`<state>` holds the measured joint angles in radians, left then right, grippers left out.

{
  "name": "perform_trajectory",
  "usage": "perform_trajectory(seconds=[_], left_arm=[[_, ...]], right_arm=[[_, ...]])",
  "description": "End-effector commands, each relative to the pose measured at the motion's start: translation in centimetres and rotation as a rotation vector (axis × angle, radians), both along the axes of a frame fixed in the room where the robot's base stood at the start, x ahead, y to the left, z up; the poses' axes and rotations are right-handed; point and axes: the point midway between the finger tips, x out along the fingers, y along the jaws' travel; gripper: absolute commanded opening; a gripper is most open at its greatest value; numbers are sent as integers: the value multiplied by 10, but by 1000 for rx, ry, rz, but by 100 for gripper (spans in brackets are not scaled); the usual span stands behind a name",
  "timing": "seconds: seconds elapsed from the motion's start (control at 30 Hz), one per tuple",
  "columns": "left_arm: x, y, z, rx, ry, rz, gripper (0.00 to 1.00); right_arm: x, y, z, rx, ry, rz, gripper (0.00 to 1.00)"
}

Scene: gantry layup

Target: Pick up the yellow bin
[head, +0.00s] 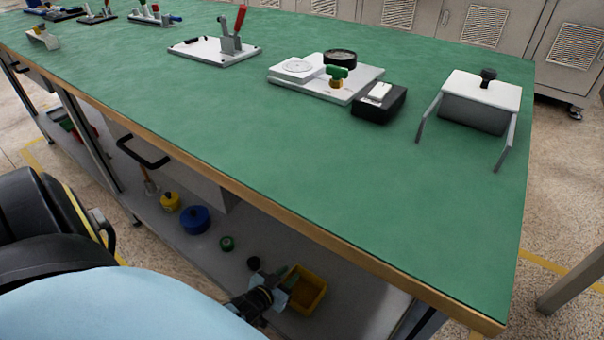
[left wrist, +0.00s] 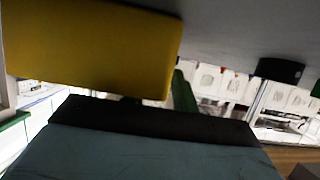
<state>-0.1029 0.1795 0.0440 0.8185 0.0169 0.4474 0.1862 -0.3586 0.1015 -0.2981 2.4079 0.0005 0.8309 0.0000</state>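The yellow bin (head: 309,286) sits on the grey lower shelf under the green-topped bench in the head view. It is open-topped, with a shaded inside. In the left wrist view the yellow bin (left wrist: 95,48) fills the upper left, very close to the camera. My left gripper (head: 273,281) is at the bin's left side in the head view. It is small and dark there, and I cannot tell whether its fingers touch the bin or are open or shut. In the left wrist view my own dark and blue-grey parts fill the bottom. My right gripper is not in view.
On the lower shelf (head: 350,315) stand a black cap (head: 253,263), a green round item (head: 227,243), a blue pot (head: 195,220) and a yellow pot (head: 170,202). The bench's wooden edge (head: 330,240) overhangs the shelf. Fixtures stand on the green top.

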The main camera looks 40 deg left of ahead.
Motion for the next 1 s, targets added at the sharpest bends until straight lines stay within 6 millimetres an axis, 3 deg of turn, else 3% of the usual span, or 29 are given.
perform_trajectory(seconds=[0.23,0.47,1.0], left_arm=[[1,0,0,0,0,0,28],[1,0,0,0,0,0,0],[1,0,4,0,-1,0,0]], right_arm=[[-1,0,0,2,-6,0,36],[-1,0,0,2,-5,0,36],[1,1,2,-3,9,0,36]])
